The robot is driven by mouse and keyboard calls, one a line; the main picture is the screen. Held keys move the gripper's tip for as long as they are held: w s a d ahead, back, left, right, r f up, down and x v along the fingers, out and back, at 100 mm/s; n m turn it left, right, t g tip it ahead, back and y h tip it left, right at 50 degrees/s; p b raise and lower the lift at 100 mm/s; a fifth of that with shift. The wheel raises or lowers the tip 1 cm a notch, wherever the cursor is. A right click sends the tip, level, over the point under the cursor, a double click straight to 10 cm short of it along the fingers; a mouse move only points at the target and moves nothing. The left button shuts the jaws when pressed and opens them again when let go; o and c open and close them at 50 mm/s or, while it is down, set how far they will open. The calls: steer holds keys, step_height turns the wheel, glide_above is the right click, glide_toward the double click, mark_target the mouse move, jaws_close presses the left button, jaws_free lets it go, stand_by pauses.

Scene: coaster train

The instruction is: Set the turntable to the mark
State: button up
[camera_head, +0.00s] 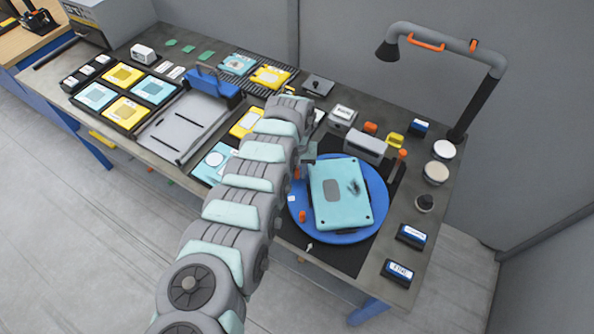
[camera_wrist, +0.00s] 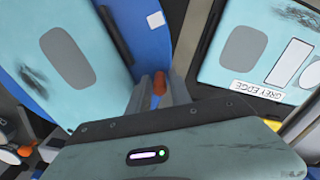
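The blue turntable (camera_head: 376,222) stands on a black mat at the right of the bench and carries a teal panel (camera_head: 341,195). A small white arrow mark (camera_head: 309,246) lies on the mat just outside its near rim. An orange peg (camera_head: 302,216) stands near the turntable's left rim. My gripper (camera_head: 300,170) is low at the turntable's upper left edge. In the wrist view, the fingers (camera_wrist: 160,90) stand on either side of an orange peg (camera_wrist: 159,83), with a narrow gap. Whether they touch it is hard to tell. The turntable's blue rim (camera_wrist: 152,40) shows beyond.
A teal panel labelled GREY EDGE (camera_wrist: 245,60) lies beside the turntable. A grey block (camera_head: 366,146) and orange and yellow pieces stand behind it. A lamp (camera_head: 470,100) rises at the back right. Labelled blocks (camera_head: 411,236) sit on the right edge.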

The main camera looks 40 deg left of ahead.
jaws_close()
stand_by(1.1)
